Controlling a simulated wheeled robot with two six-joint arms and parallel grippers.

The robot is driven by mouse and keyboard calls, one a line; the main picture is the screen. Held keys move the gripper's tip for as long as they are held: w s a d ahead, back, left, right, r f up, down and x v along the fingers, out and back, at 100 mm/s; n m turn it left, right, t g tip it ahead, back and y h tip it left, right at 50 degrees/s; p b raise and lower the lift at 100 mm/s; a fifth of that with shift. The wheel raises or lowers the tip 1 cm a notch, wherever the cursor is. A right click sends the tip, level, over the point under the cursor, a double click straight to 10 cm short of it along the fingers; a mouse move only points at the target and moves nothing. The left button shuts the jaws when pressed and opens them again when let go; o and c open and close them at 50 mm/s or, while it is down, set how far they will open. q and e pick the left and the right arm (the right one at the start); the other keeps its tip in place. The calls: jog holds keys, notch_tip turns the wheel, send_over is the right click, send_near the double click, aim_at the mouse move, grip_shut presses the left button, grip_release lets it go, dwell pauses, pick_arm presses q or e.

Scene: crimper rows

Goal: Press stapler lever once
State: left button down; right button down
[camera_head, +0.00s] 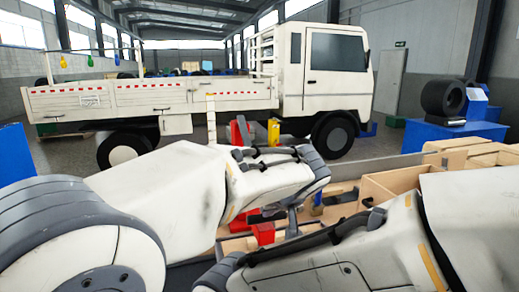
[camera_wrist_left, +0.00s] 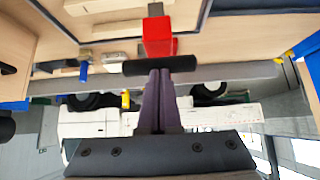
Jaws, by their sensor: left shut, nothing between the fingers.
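In the left wrist view a red block-like body (camera_wrist_left: 157,36) stands with a dark horizontal bar (camera_wrist_left: 135,68) in front of it; I take these for the stapler and its lever, but cannot be sure. My left gripper (camera_wrist_left: 160,76) is shut and empty, its two fingers together with the tips at the bar. I cannot tell whether they touch it. In the head view a red block (camera_head: 263,233) shows just under my left wrist, and my left gripper (camera_head: 292,226) is partly hidden there. My right forearm crosses the lower right; its gripper is not visible.
Wooden bins (camera_head: 390,182) stand on the bench at the right, partly behind my right arm. Red and yellow items stand behind my left wrist. A white truck (camera_head: 330,75) is parked beyond the bench. Blue stands (camera_head: 450,132) are at the far right.

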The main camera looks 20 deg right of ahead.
pick_arm(q)
jog(key=shift+w+a+f+b, duration=0.1)
jog(key=shift+f+b, duration=0.1)
jog(key=shift+f, duration=0.3)
jog(key=shift+w+a+f+b, duration=0.1)
jog(key=shift+f+b, duration=0.05)
jog(key=shift+f, duration=0.3)
jog(key=d+v, duration=0.1)
jog(key=v, duration=1.4)
jog(key=shift+w+a+r+p, duration=0.15)
jog(key=shift+w+r+p, duration=0.2)
jog(key=shift+r+p, duration=0.1)
